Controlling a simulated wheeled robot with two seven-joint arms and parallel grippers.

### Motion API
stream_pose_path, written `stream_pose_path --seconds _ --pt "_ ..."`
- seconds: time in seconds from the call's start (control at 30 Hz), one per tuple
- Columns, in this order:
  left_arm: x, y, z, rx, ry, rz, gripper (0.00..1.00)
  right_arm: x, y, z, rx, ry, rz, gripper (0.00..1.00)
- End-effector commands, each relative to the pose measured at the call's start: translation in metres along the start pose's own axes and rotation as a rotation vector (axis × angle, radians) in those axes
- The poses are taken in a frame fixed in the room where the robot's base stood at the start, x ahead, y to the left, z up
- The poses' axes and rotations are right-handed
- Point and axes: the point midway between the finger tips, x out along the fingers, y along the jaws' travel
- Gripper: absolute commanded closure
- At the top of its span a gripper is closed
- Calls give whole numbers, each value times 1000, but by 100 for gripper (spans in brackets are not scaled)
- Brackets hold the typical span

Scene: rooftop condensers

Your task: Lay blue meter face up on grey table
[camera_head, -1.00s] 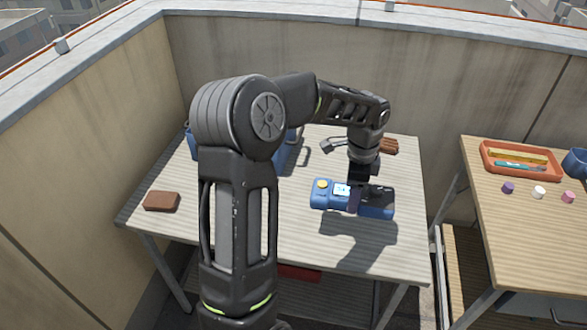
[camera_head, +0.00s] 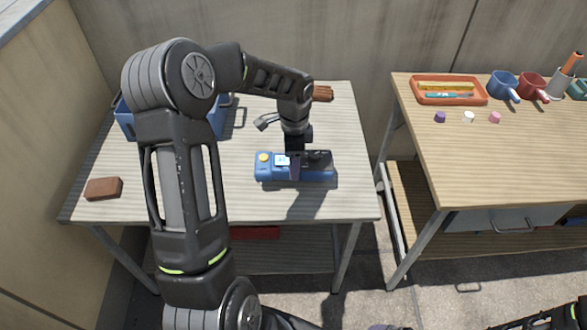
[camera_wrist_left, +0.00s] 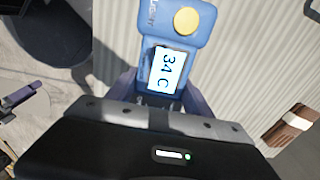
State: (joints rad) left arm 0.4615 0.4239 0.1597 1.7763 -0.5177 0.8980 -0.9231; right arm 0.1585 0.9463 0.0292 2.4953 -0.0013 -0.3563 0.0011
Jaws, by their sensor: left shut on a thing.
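The blue meter (camera_head: 266,171) is in my left gripper (camera_head: 296,168) over the right part of the grey table (camera_head: 235,195). Its yellow button and lit screen face up, with the button end to the left. In the left wrist view the meter (camera_wrist_left: 182,50) lies between the two fingers, its screen reading "34 C". The left gripper is shut around the meter's body. The meter looks level and close to the tabletop; I cannot tell whether it touches. A purple fingertip, likely of my right gripper (camera_wrist_left: 20,95), shows at the left edge of the wrist view.
On the grey table are a blue bin (camera_head: 126,118), partly behind my arm, a brown block (camera_head: 103,188) and a brown ribbed object (camera_head: 322,93). A wooden table (camera_head: 490,155) on the right holds an orange tray (camera_head: 420,98) and mugs. The grey table's front middle is clear.

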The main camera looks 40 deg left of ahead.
Motion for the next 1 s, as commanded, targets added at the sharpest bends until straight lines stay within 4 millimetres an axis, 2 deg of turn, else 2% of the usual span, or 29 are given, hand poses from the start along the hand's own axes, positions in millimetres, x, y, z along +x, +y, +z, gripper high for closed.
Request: stream_pose_path --seconds 0.3,0.7,0.73,1.0 --pt "34 0 0 0 -1 1 100 -3 -1 0 0 0 0 0" --pt "40 0 0 0 0 -1 100 0 0 0 0 0 0 0" --pt "40 0 0 0 0 0 39 0 0 0 0 0 0 0" --pt "39 0 0 0 0 0 18 -1 0 0 0 0 0 0"
